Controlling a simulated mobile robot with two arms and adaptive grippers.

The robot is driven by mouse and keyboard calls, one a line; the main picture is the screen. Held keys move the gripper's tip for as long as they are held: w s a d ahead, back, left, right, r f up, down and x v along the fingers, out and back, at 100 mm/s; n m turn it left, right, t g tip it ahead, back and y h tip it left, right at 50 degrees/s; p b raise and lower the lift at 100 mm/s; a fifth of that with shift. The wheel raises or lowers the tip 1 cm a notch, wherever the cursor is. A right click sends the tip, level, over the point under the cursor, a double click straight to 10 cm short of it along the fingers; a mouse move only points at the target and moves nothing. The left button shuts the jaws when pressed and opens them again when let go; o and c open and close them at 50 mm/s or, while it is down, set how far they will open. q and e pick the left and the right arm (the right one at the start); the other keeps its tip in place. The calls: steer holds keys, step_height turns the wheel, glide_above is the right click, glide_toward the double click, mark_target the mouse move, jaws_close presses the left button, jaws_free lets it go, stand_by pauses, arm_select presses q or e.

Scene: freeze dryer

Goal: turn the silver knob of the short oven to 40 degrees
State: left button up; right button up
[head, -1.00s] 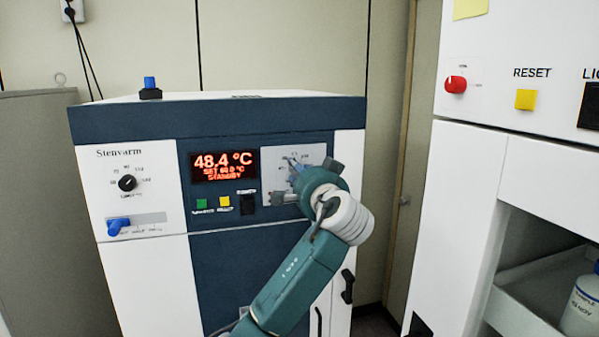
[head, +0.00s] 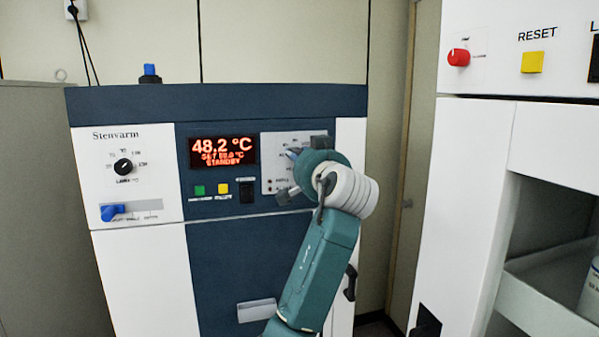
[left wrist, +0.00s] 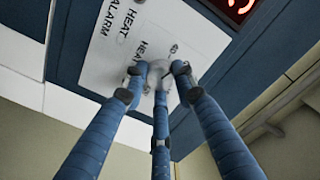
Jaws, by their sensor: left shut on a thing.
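The short oven (head: 130,255) is a white and dark blue cabinet marked Stenvarm. Its red display (head: 223,151) reads 48.2 °C and STANDBY; the small set line is hard to read. The silver knob (left wrist: 157,72) sits on the light panel (head: 270,143) right of the display. My left gripper (head: 293,170) is at that panel, and its hand hides the knob in the head view. In the left wrist view its blue fingers (left wrist: 156,85) close around the knob. The knob's pointer and scale cannot be read. My right gripper is not in view.
Left of the display are a black knob (head: 123,166) and a blue lever (head: 113,212). Green (head: 199,190) and yellow (head: 222,188) buttons and a black switch (head: 246,190) lie below it. A taller white unit (head: 465,190) with a red knob (head: 458,57) stands at right.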

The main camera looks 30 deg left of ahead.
arm_select(q)
steer(key=n+b, duration=0.2)
steer(key=n, duration=0.1)
steer(key=shift+r, duration=0.2)
steer(key=shift+r+b, duration=0.15)
steer(key=shift+b, duration=0.15)
steer(key=o, duration=1.2)
steer(key=shift+c, duration=0.2)
steer(key=v, duration=1.2)
